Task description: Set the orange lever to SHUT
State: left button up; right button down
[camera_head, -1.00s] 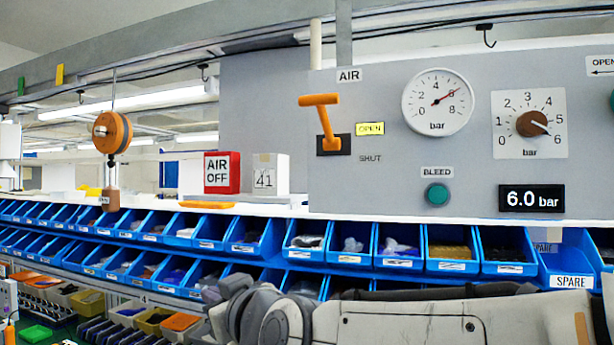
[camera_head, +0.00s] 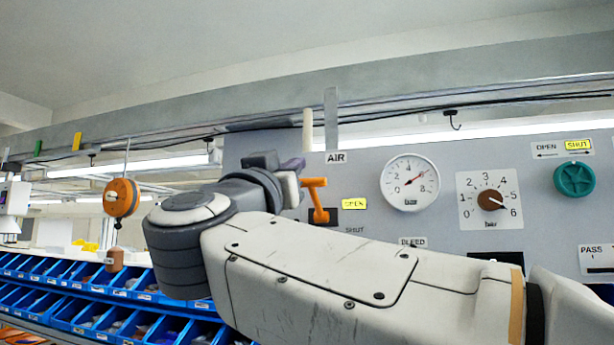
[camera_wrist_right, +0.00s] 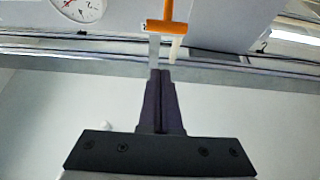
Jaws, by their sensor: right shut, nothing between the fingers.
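The orange lever (camera_head: 318,200) is on the grey panel under the AIR label, its T-handle at the top. The yellow OPEN label (camera_head: 355,203) is lit beside it and the SHUT label (camera_head: 355,230) below is plain. My right gripper (camera_head: 294,165) is just left of the lever's handle, apart or nearly so; the gap is hard to judge. In the right wrist view the fingers (camera_wrist_right: 160,74) are closed together and empty, and the orange lever (camera_wrist_right: 167,26) shows beyond their tips. My left gripper is out of view.
My right arm covers the lower panel. A pressure gauge (camera_head: 410,183), a brown knob (camera_head: 490,200) and a green knob (camera_head: 574,179) are to the right. Blue bins (camera_head: 90,312) line the lower left. A hanging orange reel (camera_head: 121,197) is at left.

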notch_tip(320, 180, up, 5)
jog(key=p, duration=0.6)
send_over(316, 201)
jog(key=s+a, duration=0.2)
jog(key=s, duration=0.2)
jog(key=shift+s+d+f+b, duration=0.1)
jog(key=shift+s+f+b, duration=0.1)
jog(key=shift+f, duration=0.9)
jog(key=shift+s+d+f+b, duration=0.1)
jog(key=shift+f+b, duration=0.05)
jog(key=shift+f, duration=0.9)
jog(key=shift+a, duration=0.1)
